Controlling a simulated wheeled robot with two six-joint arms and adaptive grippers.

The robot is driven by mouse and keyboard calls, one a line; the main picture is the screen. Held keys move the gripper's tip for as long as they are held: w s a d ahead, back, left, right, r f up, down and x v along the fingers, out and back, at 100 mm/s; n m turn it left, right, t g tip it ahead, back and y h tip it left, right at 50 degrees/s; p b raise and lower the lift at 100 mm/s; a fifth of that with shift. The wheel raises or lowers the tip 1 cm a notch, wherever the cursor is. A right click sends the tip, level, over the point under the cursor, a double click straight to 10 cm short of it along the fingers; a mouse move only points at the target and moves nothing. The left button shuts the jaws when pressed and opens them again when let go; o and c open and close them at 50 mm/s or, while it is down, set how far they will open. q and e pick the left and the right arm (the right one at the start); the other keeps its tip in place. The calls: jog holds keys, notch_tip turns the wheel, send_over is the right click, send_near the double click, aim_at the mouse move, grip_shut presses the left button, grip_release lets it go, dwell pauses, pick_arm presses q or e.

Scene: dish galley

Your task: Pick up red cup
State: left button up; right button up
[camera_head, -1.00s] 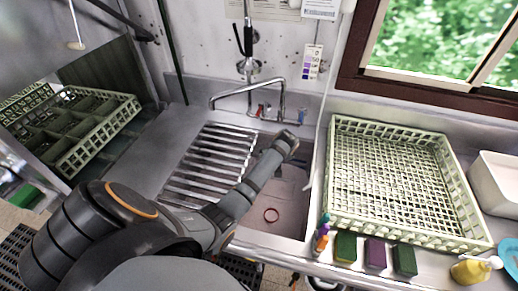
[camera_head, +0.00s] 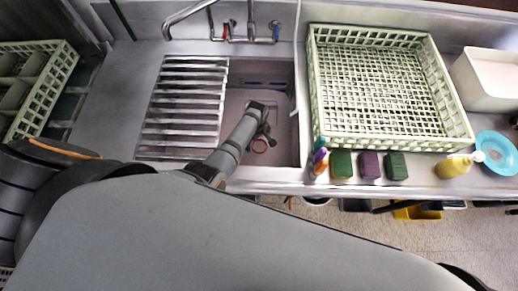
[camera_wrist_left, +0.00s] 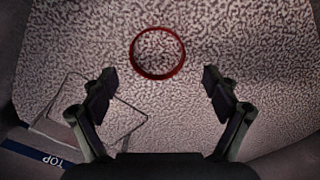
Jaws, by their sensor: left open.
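My right gripper is not in view.
A slatted rack (camera_head: 185,106) lies left of the basin. A pale green dish crate (camera_head: 455,125) stands to the right. Sponges (camera_head: 369,165), a yellow bottle (camera_head: 455,167) and a blue plate (camera_head: 503,163) line the front counter. The faucet (camera_head: 190,13) stands behind the sink.

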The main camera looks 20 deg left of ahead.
aim_at(259, 147)
pick_arm(q)
jog(key=shift+s+d+f, duration=0.1)
jog(key=shift+d+f, duration=0.1)
jog(key=shift+f, duration=0.4)
jog(key=shift+s+d+f, duration=0.1)
jog(key=shift+d+f, duration=0.1)
jog(key=shift+f, duration=0.35)
notch_tip(259, 147, down, 2)
jog(key=shift+w+d+f+b, duration=0.1)
jog(key=shift+f+b, duration=0.15)
jog(key=shift+b, duration=0.5)
jog(key=shift+f, duration=0.15)
jog(key=shift+c, duration=0.8)
jog(key=c, duration=1.1)
jog(key=shift+r+p, duration=7)
jog(key=shift+r, duration=2.05)
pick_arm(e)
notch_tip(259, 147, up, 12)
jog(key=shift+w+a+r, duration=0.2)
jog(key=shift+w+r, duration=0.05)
